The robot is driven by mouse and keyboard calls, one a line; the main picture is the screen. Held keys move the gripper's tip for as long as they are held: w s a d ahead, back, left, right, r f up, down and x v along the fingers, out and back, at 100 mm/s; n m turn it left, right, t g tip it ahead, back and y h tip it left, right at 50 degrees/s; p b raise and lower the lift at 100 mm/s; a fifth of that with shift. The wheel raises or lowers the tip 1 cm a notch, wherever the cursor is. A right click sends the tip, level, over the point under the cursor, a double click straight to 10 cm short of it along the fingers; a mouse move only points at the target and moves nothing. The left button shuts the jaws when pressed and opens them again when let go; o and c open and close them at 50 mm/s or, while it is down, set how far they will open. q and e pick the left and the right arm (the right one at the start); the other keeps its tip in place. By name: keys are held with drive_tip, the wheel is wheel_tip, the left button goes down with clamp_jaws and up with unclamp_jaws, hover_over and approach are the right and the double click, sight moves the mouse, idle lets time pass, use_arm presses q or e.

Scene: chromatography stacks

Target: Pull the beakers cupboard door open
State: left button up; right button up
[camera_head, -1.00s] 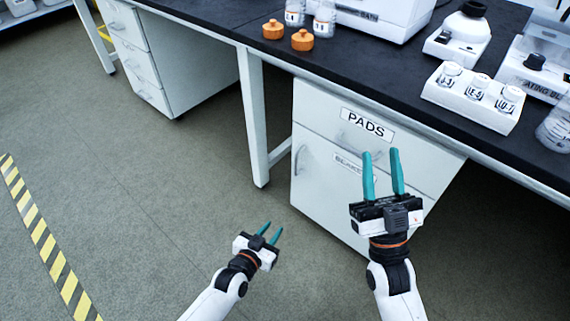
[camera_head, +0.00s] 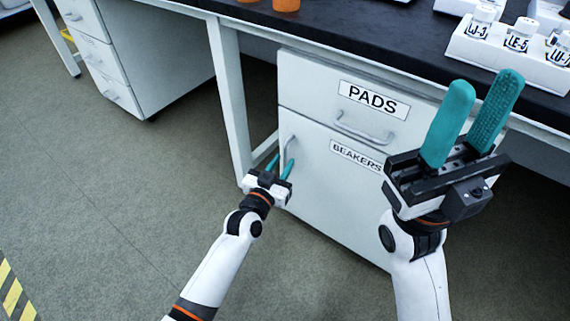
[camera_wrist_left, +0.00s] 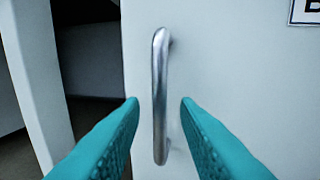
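The beakers cupboard door (camera_head: 322,198) is white, labelled BEAKERS, and looks shut below the PADS drawer. Its vertical metal handle (camera_head: 290,148) is near the door's left edge. My left gripper (camera_head: 281,165) is in front of the handle. In the left wrist view the handle (camera_wrist_left: 159,95) stands between the two open teal fingers (camera_wrist_left: 160,103), with a gap visible on each side. I cannot tell how deep the handle sits between them. My right gripper (camera_head: 482,112) is open and empty, raised in front of the cabinet's right side.
The PADS drawer (camera_head: 318,102) with its horizontal handle (camera_head: 364,130) is above the door. A white bench leg (camera_head: 229,100) stands just left of the cabinet. The dark benchtop (camera_head: 400,45) holds a white vial rack (camera_head: 510,60). Floor on the left is clear.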

use_arm(q)
drive_tip(key=shift+b+x, duration=0.35)
drive_tip(key=shift+x, duration=0.9)
clamp_jaws()
drive_tip(key=shift+s, duration=0.1)
